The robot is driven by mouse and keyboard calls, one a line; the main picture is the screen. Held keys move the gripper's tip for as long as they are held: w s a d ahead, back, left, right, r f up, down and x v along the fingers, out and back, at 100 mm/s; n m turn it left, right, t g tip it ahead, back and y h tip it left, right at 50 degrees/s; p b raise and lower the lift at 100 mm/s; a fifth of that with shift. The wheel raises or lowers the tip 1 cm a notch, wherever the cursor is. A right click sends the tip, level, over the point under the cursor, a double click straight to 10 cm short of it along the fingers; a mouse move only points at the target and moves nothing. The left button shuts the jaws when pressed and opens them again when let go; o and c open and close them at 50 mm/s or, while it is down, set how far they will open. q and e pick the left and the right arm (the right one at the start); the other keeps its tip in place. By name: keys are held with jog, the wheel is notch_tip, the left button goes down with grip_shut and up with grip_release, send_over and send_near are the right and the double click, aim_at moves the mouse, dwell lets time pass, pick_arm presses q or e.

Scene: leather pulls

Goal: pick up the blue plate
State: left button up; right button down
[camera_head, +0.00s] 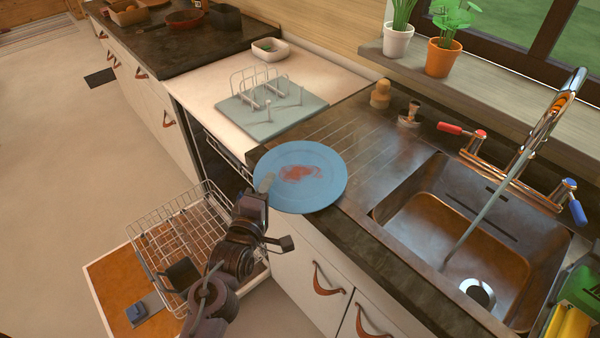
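The blue plate (325,180) has a reddish smear in its middle. It lies at the front left corner of the dark counter, left of the sink, and its near left rim reaches out past the counter's edge. My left gripper (264,186) is at the plate's left rim, with one pale fingertip showing against it. The other finger is hidden, so I cannot tell whether the gripper is closed on the rim. My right gripper is not in view.
An open dishwasher with a pulled-out wire rack (180,232) is below left. A plate drying rack (262,108) stands behind the plate. The sink (475,240) with running water and a tall faucet (545,125) is on the right. Potted plants line the sill.

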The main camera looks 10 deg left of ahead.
pick_arm(q)
jog(key=c, duration=0.7)
grip_shut()
jog(key=shift+s, duration=0.1)
